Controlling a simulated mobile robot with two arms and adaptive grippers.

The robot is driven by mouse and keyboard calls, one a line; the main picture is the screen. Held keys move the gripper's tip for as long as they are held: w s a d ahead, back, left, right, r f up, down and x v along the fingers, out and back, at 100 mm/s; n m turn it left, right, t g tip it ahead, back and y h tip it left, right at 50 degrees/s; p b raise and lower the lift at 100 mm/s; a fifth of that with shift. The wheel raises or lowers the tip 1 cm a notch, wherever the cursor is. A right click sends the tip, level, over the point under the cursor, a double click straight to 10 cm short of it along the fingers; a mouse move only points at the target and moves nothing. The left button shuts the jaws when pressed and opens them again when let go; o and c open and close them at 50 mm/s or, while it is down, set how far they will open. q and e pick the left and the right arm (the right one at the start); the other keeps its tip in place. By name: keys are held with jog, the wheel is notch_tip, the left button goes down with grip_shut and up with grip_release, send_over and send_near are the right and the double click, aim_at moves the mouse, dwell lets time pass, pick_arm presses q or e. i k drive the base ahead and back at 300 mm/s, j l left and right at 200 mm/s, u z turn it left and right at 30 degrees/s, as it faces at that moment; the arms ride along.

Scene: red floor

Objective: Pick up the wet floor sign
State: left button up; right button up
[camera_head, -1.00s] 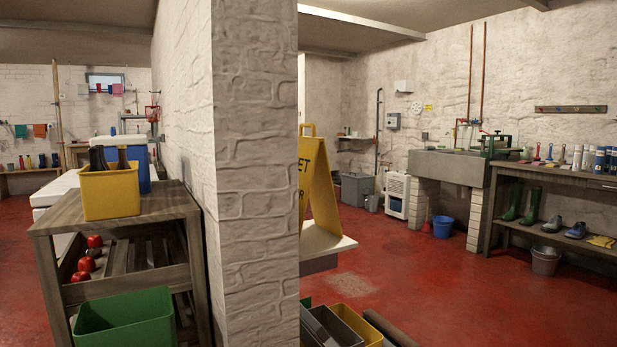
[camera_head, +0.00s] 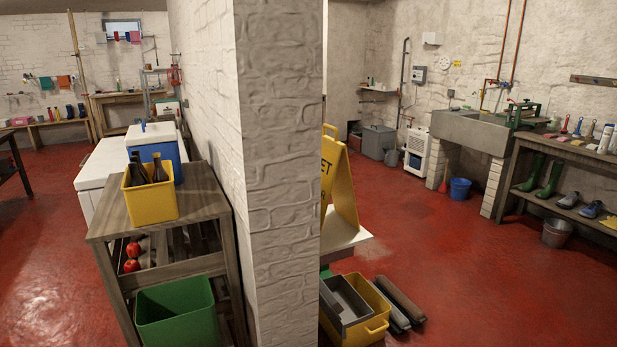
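The yellow wet floor sign (camera_head: 341,180) stands upright on a white surface (camera_head: 343,235), just right of the brick pillar. The pillar's edge hides its left part, and only a few black letters show. Neither of my grippers is in view, and nothing of my arms shows near the sign.
The white brick wall end (camera_head: 281,170) stands close ahead in the middle. Left of it is a wooden shelf unit (camera_head: 205,200) with a yellow bin (camera_head: 151,203) and a green bin (camera_head: 177,316). A yellow crate (camera_head: 376,328) lies below the sign. Red floor (camera_head: 450,260) is open at right.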

aim_at(337, 180)
jog(key=i+l+u, duration=0.15)
jog(key=u, duration=0.2)
jog(key=i+l+u, duration=0.15)
jog(key=l+u, duration=0.2)
jog(key=i+l+u, duration=0.15)
jog(key=u, duration=0.25)
